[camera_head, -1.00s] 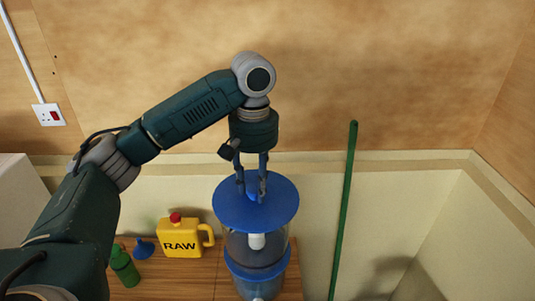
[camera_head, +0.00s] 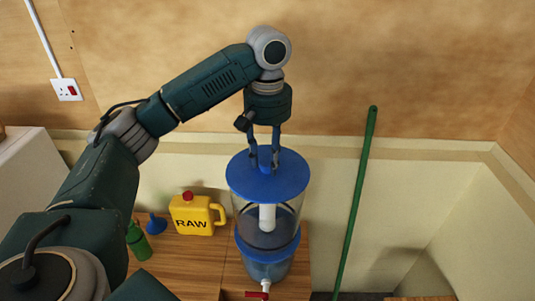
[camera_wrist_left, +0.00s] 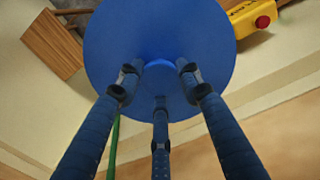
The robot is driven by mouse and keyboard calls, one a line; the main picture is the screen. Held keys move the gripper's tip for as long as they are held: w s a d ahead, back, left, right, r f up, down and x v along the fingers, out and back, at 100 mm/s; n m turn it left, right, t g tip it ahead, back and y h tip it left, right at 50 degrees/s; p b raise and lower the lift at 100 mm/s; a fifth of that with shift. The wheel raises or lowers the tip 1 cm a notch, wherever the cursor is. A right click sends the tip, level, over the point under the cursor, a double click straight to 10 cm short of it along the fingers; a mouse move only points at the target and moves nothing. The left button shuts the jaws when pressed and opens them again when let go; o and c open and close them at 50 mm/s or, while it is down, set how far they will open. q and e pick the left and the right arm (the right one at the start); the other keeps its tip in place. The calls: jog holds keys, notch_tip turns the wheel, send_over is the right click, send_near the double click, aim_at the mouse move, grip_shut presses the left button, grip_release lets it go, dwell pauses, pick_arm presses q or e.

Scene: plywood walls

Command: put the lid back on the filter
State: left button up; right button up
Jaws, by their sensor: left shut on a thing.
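The blue round lid (camera_head: 262,183) is at the top of the clear filter (camera_head: 285,222), which has a blue middle band, a white inner cartridge and a red tap at its foot. My left gripper (camera_head: 265,165) points down and is shut on the lid's knob. In the left wrist view the lid (camera_wrist_left: 160,35) fills the upper middle, with the fingers (camera_wrist_left: 158,85) around its centre. The lid looks level and over the filter's opening; I cannot tell whether it touches the rim. My right gripper is not in view.
The filter stands on a wooden counter (camera_head: 190,262). A yellow RAW jug (camera_head: 192,215), a blue funnel (camera_head: 156,224) and a green bottle (camera_head: 139,242) stand to its left. A green pole (camera_head: 357,200) leans against the wall at right. A white box-like surface (camera_head: 30,180) is at far left.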

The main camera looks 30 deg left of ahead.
aim_at(267, 175)
pick_arm(q)
jog(key=shift+s+f, duration=0.1)
jog(key=shift+f, duration=1.2)
jog(key=shift+f+b, duration=0.4)
jog(key=shift+f, duration=1.05)
jog(key=shift+f+p, duration=0.2)
jog(key=shift+p, duration=0.45)
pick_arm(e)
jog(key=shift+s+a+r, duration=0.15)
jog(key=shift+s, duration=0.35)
pick_arm(q)
jog(key=shift+f, duration=0.3)
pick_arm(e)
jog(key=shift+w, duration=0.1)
pick_arm(q)
jog(key=o, duration=1.4)
jog(key=shift+r, duration=0.1)
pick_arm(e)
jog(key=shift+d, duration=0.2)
